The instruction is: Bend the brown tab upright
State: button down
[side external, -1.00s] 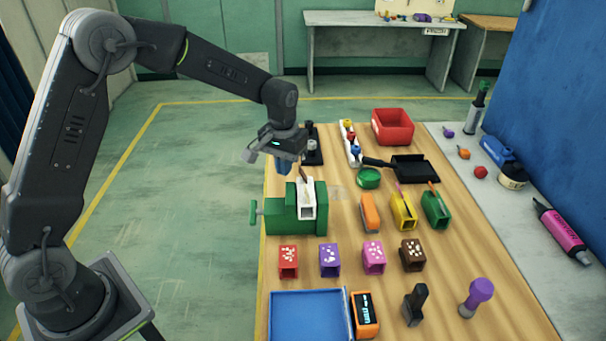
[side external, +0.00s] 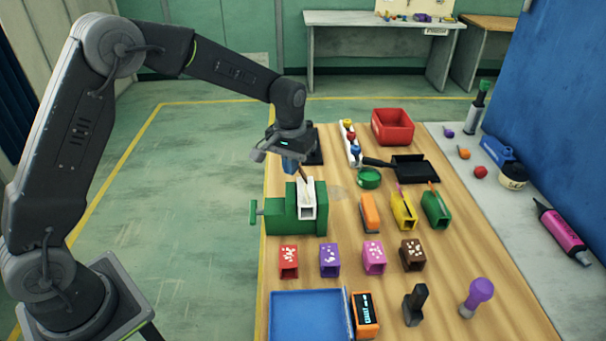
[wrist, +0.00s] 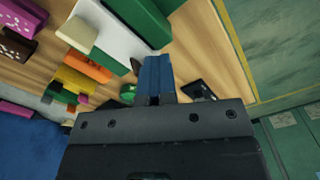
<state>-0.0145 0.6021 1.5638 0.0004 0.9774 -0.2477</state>
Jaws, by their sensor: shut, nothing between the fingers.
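A green vise (side external: 280,214) stands at the table's left edge and holds a white channel-shaped block (side external: 306,203). A thin brown tab (side external: 303,174) sticks up at a tilt from the block's far end. In the wrist view, a tan piece (wrist: 77,35) shows against the white block (wrist: 110,32), beside the vise (wrist: 140,18). My gripper (side external: 289,166) is shut and empty, its blue fingers pointing down just left of the tab and above the vise. Its fingers (wrist: 155,72) also show in the wrist view. I cannot tell whether they touch the tab.
Orange (side external: 370,213), yellow (side external: 403,212) and green (side external: 436,212) blocks stand right of the vise. Several patterned blocks are in front, with a blue tray (side external: 308,315) nearest. A black pan (side external: 412,168), green dish (side external: 369,179) and red bin (side external: 393,127) lie beyond.

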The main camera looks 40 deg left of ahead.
jog(key=shift+w+d, duration=0.1)
jog(key=shift+d, duration=0.05)
jog(key=shift+w+d, duration=0.15)
jog(key=shift+d, duration=0.05)
jog(key=shift+w+d, duration=0.2)
jog(key=shift+w, duration=0.05)
dwell(0.6)
jog(key=shift+s+a, duration=0.45)
notch_tip(320, 180, up, 7)
dwell(0.9)
